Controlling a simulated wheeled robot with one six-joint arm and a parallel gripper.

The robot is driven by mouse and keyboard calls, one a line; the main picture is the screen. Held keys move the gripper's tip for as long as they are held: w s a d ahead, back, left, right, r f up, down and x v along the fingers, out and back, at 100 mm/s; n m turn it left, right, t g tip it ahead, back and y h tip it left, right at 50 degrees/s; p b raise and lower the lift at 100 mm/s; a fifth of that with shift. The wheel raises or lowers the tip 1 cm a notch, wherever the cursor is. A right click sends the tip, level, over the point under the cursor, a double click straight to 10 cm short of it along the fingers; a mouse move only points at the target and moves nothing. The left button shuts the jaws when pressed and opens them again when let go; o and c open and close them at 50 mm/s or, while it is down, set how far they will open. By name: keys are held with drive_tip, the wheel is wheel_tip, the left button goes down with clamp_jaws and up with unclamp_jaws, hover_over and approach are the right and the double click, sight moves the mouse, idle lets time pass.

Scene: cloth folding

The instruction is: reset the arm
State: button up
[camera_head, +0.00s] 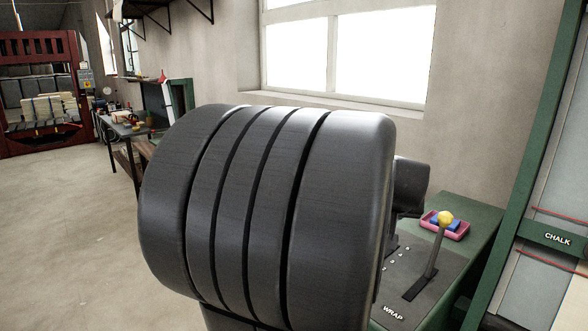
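My gripper is not in view. A large dark grooved rounded body, which looks like part of my own arm, fills the middle of the head view very close to the camera. It hides much of the green table (479,214) behind it. A smaller dark part shows just behind its right side. I cannot tell the pose of the rest of the arm. No cloth is visible.
On the green table are a yellow-knobbed lever (434,255), a pink tray (461,232) with blue contents, and a dark plate marked WRAP (392,312). A green-framed cabinet (540,232) marked CHALK stands right. Open floor (60,230) lies left, before a bench (124,129) and red rack (12,47).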

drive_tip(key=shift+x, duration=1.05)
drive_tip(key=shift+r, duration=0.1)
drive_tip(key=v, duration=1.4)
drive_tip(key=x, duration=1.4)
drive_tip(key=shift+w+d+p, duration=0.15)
drive_tip(key=shift+p, duration=0.25)
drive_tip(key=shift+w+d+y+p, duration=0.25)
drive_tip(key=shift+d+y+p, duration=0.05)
drive_tip(key=shift+p, duration=0.2)
